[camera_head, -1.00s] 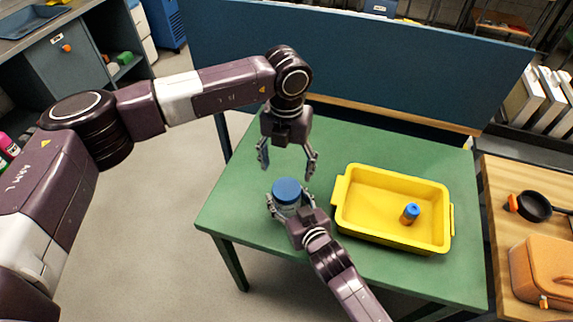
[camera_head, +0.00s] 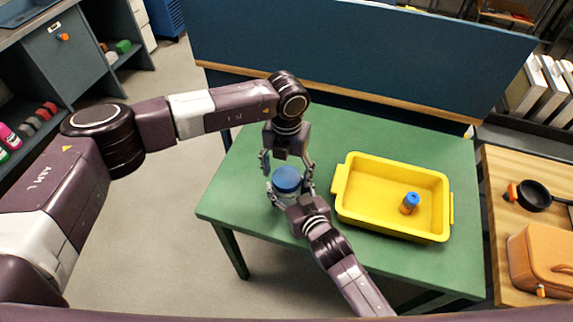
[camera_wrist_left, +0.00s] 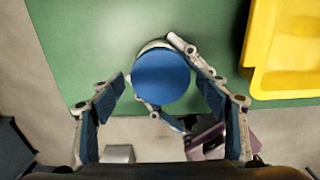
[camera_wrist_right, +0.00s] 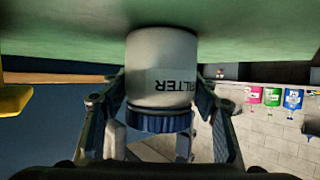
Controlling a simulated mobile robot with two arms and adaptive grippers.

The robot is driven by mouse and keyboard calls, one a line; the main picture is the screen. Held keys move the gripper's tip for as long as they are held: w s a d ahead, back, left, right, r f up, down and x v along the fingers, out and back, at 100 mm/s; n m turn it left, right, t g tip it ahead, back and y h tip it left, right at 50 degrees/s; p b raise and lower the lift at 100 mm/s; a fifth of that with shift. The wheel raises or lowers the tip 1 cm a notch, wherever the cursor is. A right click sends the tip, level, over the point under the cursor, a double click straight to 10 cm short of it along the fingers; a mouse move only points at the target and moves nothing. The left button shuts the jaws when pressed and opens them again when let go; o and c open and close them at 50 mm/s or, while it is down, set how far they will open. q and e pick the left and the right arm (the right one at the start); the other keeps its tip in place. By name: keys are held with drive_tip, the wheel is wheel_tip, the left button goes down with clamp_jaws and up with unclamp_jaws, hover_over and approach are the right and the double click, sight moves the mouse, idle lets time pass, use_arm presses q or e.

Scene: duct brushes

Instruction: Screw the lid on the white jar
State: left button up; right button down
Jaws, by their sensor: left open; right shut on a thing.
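The white jar (camera_wrist_right: 162,62), marked "FILTER", stands on the green table and appears upside down in the right wrist view. The blue lid (camera_head: 287,179) sits on its mouth; its ribbed edge (camera_wrist_right: 160,120) shows in the right wrist view. I cannot tell how tight it is. My right gripper (camera_head: 290,197) is shut around the jar from the near side. My left gripper (camera_head: 287,168) is open and points down just above the lid. In the left wrist view the round lid top (camera_wrist_left: 161,76) lies ahead of and between its spread fingers.
A yellow tray (camera_head: 395,227) with a small blue-capped bottle (camera_head: 410,202) stands to the right of the jar. A blue panel (camera_head: 360,50) rises behind the table (camera_head: 235,205). A wooden surface (camera_head: 505,200) with a pan and an orange case is at far right.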

use_arm(q)
drive_tip(key=shift+f, duration=0.15)
drive_tip(key=shift+c, duration=0.3)
drive_tip(key=c, duration=1.2)
drive_tip(key=shift+o, duration=0.2)
drive_tip(key=m, duration=1.1)
drive_tip(key=o, duration=1.3)
drive_tip(key=shift+r, duration=2.3)
drive_tip(key=shift+c, duration=0.4)
